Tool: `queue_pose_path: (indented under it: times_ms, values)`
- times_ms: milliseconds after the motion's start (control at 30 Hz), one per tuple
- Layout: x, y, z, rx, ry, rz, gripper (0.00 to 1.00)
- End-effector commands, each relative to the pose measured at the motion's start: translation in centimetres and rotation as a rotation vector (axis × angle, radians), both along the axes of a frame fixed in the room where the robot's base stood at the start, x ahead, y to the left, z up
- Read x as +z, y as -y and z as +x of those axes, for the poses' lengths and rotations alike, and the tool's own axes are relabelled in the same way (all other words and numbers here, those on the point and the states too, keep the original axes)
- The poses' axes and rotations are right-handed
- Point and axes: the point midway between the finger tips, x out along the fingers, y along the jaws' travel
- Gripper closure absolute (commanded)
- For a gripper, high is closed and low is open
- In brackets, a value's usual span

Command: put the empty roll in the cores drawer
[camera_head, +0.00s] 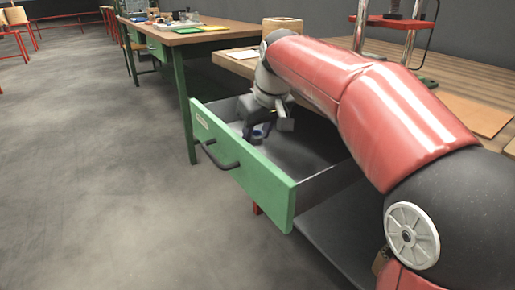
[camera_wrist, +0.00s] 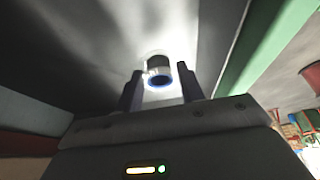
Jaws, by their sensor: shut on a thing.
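The cores drawer (camera_head: 283,203) is pulled open; it has a green front with a dark handle and a grey inside. My gripper (camera_head: 259,134) reaches down into the drawer's opening. It is shut on the empty roll (camera_wrist: 159,68), a small pale cylinder with a blue-rimmed end, seen between the fingertips (camera_wrist: 160,85) in the wrist view. In the head view only a bit of blue shows at the fingers. I cannot tell whether the roll touches the drawer floor.
Another bench (camera_head: 190,36) with several items stands behind. The floor (camera_head: 100,150) at left is clear.

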Motion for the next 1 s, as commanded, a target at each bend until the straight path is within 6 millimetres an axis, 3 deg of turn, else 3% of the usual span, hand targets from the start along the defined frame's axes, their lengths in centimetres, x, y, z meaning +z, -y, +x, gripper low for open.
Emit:
queue_pose_path:
  times_ms: [200, 600, 633, 767, 1000]
  values:
    - [-3.5, 0.0, -0.1, -0.001, -0.003, -0.001, 0.83]
    - [-4.1, 0.0, 0.0, -0.001, -0.001, 0.0, 0.83]
    - [-4.1, 0.0, 0.0, -0.001, -0.001, 0.0, 0.61]
    - [-4.0, 0.0, 0.0, -0.001, -0.002, -0.001, 0.44]
    - [-4.0, 0.0, 0.0, -0.001, -0.002, -0.001, 0.4]
